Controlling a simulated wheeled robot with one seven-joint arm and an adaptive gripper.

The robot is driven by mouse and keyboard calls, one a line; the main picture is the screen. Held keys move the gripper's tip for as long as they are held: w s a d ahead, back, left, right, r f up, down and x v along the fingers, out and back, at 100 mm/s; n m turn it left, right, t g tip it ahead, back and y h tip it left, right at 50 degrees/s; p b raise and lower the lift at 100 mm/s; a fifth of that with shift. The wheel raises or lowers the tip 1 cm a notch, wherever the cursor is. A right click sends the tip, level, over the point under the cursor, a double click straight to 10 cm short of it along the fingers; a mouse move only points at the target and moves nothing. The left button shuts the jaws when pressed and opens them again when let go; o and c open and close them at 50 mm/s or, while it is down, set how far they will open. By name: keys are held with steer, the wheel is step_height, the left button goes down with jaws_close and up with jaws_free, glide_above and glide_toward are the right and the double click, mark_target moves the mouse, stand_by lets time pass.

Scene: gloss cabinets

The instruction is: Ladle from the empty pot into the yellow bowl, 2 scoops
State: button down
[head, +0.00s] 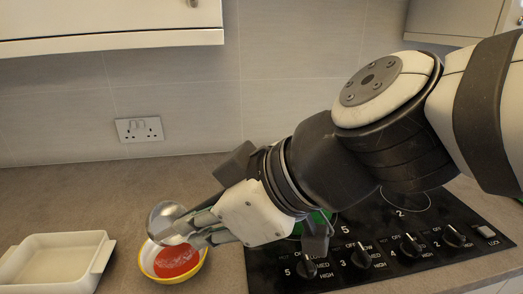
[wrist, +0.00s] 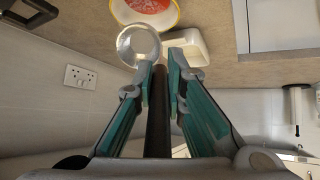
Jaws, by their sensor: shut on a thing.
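My gripper (head: 203,232) is shut on a ladle with a dark handle (wrist: 157,112), which runs between the fingers in the wrist view. The ladle's round metal cup (head: 163,217) is tilted above the back left of the yellow bowl; it also shows in the wrist view (wrist: 139,45). The yellow bowl (head: 203,262) stands on the worktop with something red in it (head: 176,261). Its rim shows at the top of the wrist view (wrist: 174,22). A bit of green (head: 312,222) shows behind my arm over the hob; I cannot tell if it is the pot.
A cream rectangular dish (head: 103,258) stands left of the bowl. The black hob (head: 372,275) with several knobs lies to the right, partly under my arm. A tiled wall with a socket (head: 139,130) is behind. The worktop behind the bowl is clear.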

mark_target(178, 218)
steer(key=shift+a+r+h+p, duration=0.4)
steer(key=shift+r+p, duration=0.1)
steer(key=shift+p, duration=1.25)
steer(key=shift+w+a+r+h+p, duration=0.1)
steer(key=shift+a+r+h+p, duration=0.15)
steer(key=shift+p, duration=0.75)
steer(key=a+r+h+p, duration=0.1)
steer(key=p, duration=0.5)
steer(key=shift+w+g, duration=0.15)
steer(key=shift+g, duration=0.15)
steer(key=p, duration=0.1)
steer(key=h+p, duration=0.1)
steer(key=p, duration=0.1)
steer(key=shift+a+r, duration=0.2)
steer(key=shift+a, duration=0.05)
steer(key=shift+a+r+p, duration=0.2)
steer(key=shift+p, duration=0.9)
steer(key=shift+w+a+r+h+p, duration=0.15)
steer(key=shift+r+h+p, duration=0.1)
steer(key=shift+p, duration=0.6)
steer(key=p, duration=0.2)
steer(key=shift+a+g+p, duration=0.2)
steer(key=shift+g+p, duration=0.1)
steer(key=shift+p, duration=0.1)
steer(key=shift+h, duration=0.4)
steer(key=shift+a+r+p, duration=0.2)
steer(key=shift+a+p, duration=0.15)
steer(key=shift+p, duration=0.65)
